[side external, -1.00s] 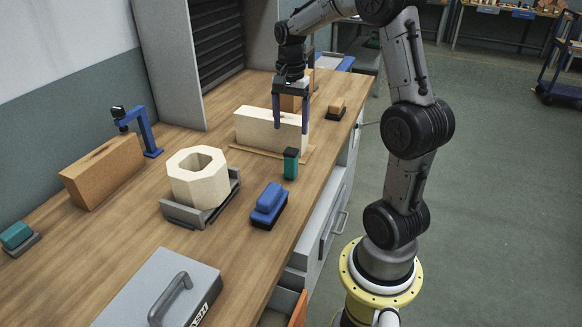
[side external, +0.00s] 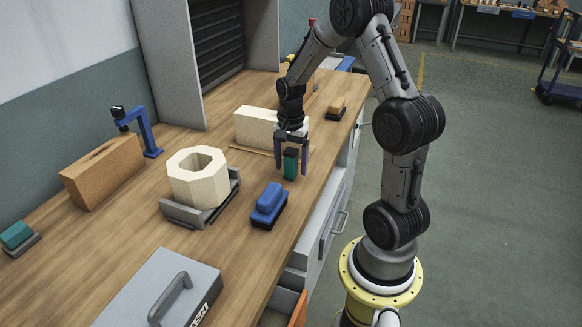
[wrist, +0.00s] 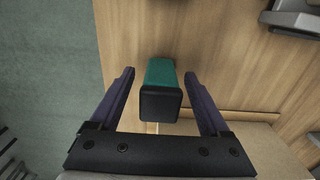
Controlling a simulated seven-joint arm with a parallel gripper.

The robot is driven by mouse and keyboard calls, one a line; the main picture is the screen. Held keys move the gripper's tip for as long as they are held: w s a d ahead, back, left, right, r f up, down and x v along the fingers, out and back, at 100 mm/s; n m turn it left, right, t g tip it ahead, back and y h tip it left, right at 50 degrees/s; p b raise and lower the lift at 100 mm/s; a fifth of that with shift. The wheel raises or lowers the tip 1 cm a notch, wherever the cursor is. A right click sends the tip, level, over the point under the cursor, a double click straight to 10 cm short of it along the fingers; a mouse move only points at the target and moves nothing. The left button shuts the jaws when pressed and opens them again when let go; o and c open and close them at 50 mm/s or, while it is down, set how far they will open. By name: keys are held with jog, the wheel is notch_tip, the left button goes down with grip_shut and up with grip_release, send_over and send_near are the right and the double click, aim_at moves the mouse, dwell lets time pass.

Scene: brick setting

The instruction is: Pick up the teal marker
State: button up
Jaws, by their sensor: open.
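The teal marker (side external: 290,168) is a short, thick block with a dark cap. It stands upright on the wooden workbench, near the bench's right edge. My gripper (side external: 291,171) is open, pointing down, with its two fingers on either side of the marker in the side view. In the wrist view the marker (wrist: 161,85) shows its dark cap toward the camera, between the open purple fingers of my gripper (wrist: 159,75). A gap shows on both sides of it there, and neither finger appears to touch it.
A blue brush-like block (side external: 269,203) lies in front of the marker. A cream octagonal block (side external: 198,187) sits in a grey holder (side external: 190,215) to the left. A cream rectangular block (side external: 256,127) stands behind my gripper. A grey case (side external: 150,295) lies at the front.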

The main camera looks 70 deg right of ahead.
aim_at(291, 150)
jog(key=shift+c, duration=0.3)
grip_shut()
dwell(0.3)
jog(key=shift+r, duration=0.4)
notch_tip(291, 150, up, 2)
jog(key=shift+r, duration=0.15)
jog(key=s+a+r, duration=0.8)
jog(key=s+r, duration=0.1)
jog(key=s, duration=0.2)
jog(key=shift+a+r, duration=0.25)
jog(key=shift+r, duration=0.15)
jog(key=shift+s, duration=0.1)
